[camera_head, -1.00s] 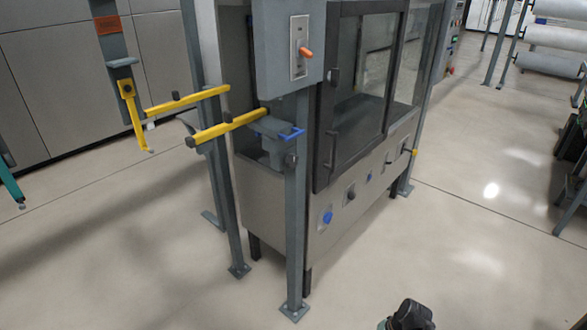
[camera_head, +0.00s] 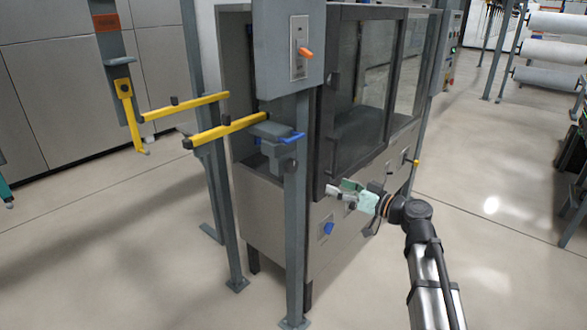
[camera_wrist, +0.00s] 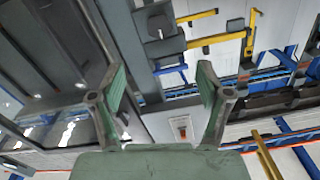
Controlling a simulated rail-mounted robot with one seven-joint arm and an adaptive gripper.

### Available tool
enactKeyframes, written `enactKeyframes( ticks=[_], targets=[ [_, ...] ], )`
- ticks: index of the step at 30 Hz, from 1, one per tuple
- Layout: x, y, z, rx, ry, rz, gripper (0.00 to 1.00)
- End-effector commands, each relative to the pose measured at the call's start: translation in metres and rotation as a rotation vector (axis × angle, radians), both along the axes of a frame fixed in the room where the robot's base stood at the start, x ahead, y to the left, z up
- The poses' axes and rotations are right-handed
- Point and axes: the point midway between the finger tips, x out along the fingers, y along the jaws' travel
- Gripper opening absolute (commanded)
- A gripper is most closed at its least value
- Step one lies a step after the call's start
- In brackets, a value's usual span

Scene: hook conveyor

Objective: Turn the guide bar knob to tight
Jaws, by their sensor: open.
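Two yellow guide bars (camera_head: 228,130) stick out to the left from the machine's near end, each with a small dark knob near it; the knob on the far bar (camera_head: 174,100) is a short black stub. A grey bracket with a blue handle (camera_head: 290,138) sits at the near bar's root. In the wrist view a dark block with a round knob (camera_wrist: 155,32) shows beside yellow bars (camera_wrist: 197,42). I cannot tell which knob is the guide bar knob. My gripper (camera_head: 338,196) is open and empty in front of the machine's lower panel, apart from the bars.
The machine's glass door (camera_head: 357,90) is behind my gripper. A blue knob (camera_head: 328,229) is on the lower panel. A grey post carries a box with an orange lever (camera_head: 305,52). A yellow hook (camera_head: 128,100) hangs at left.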

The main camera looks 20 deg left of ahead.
Motion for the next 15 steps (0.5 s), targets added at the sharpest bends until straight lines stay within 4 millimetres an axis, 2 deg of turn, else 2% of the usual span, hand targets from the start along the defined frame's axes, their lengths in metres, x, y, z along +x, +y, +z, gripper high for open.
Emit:
enactKeyframes(
  ticks=[8,11,15],
  targets=[
    [0.003,0.004,0.005,-0.014,-0.125,-0.007,0.77],
    [0.007,0.013,0.006,-0.015,-0.126,-0.006,0.77],
    [0.014,0.035,0.006,-0.016,-0.123,-0.004,0.77]
  ],
)
